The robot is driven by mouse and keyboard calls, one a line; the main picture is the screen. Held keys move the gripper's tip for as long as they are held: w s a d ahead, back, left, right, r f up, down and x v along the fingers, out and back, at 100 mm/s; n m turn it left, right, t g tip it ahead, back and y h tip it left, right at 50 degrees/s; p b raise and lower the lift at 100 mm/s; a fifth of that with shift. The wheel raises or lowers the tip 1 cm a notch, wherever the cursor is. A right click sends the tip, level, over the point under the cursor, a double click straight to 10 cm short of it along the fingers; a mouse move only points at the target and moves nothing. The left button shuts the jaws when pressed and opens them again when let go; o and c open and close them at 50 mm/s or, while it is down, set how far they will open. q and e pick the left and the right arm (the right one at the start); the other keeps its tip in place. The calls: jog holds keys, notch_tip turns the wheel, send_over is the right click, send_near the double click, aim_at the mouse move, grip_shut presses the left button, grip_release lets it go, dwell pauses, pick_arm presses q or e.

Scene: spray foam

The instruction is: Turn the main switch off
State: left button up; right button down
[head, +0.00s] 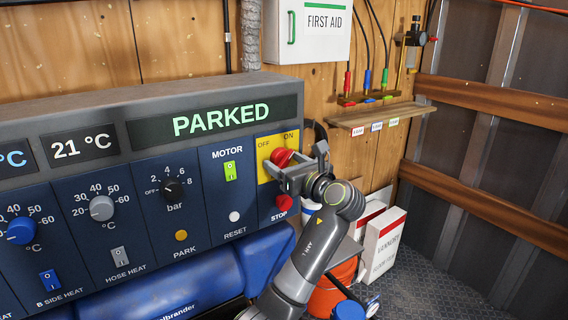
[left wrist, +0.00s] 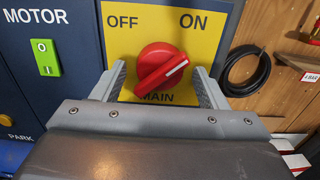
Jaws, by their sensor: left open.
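The main switch (left wrist: 160,68) is a red rotary knob on a yellow plate (left wrist: 195,45) marked OFF at left, ON at right and MAIN below. Its white line points up and right, toward the ON side. In the head view the red knob (head: 281,157) is partly hidden by my left gripper (head: 288,164). My left gripper is open, with one finger on each side of the knob in the left wrist view. I cannot tell whether the fingers touch it. My right gripper is not in view.
The green MOTOR switch (head: 230,171) and the red STOP button (head: 281,202) are close to the gripper. The panel display (head: 221,120) reads PARKED. A small wooden shelf (head: 380,116) is on the wall at right. An orange bucket (head: 333,287) stands below my arm.

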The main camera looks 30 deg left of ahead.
pick_arm(q)
jog(key=shift+d+r, duration=0.1)
jog(key=c, duration=1)
